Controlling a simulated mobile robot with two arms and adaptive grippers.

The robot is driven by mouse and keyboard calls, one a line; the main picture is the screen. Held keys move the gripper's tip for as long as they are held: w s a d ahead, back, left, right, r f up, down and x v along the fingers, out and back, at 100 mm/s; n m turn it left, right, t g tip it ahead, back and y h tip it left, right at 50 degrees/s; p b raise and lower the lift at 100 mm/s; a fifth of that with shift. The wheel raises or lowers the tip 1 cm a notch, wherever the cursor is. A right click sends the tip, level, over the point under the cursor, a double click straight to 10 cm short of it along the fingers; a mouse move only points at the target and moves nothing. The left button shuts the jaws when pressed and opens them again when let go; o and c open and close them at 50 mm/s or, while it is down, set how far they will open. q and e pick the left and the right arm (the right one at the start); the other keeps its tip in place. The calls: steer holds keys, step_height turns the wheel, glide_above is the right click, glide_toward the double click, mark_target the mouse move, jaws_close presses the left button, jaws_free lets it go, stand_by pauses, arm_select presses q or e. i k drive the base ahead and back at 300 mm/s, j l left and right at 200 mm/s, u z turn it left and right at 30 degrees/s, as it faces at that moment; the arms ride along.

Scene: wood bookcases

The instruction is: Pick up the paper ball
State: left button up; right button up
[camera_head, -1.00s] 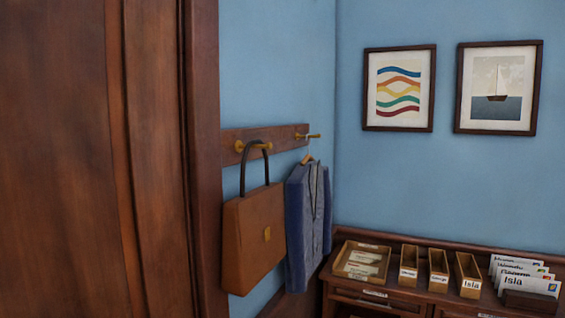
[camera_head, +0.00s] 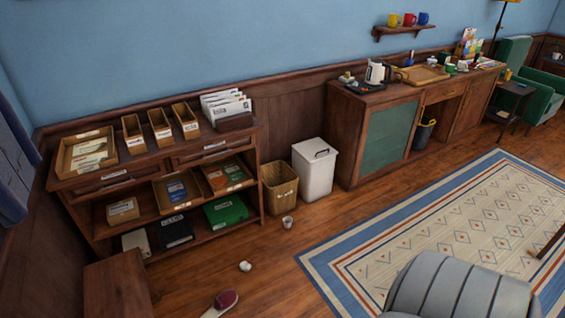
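A small white crumpled lump that looks like the paper ball (camera_head: 245,266) lies on the wood floor in front of the shelf unit, at the lower middle of the head view. It is small in the picture, so its detail is hard to make out. A small pale cup-like item (camera_head: 288,222) stands on the floor farther back, near the baskets. Neither of my grippers shows in the head view.
A wood shelf unit (camera_head: 190,150) stands along the wall, with a wicker basket (camera_head: 280,190) and white lidded bin (camera_head: 315,168) beside it. A shoe-like item (camera_head: 222,302) lies at front. A rug (camera_head: 400,240) and grey ribbed seat-like object (camera_head: 460,290) are to the right.

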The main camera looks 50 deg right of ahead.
mark_target(245, 266)
steer(key=l+z, duration=0.1)
steer(key=z, duration=0.95)
steer(key=j+u, duration=0.1)
steer(key=u, duration=0.15)
steer(key=i+l+u, duration=0.2)
steer(key=u, duration=0.15)
steer(key=i+l+u, duration=0.2)
steer(key=l+u, duration=0.2)
steer(key=i+l+u, duration=0.15)
steer(key=l+u, duration=0.2)
steer(key=i+l+u, duration=0.1)
steer(key=l+u, duration=0.65)
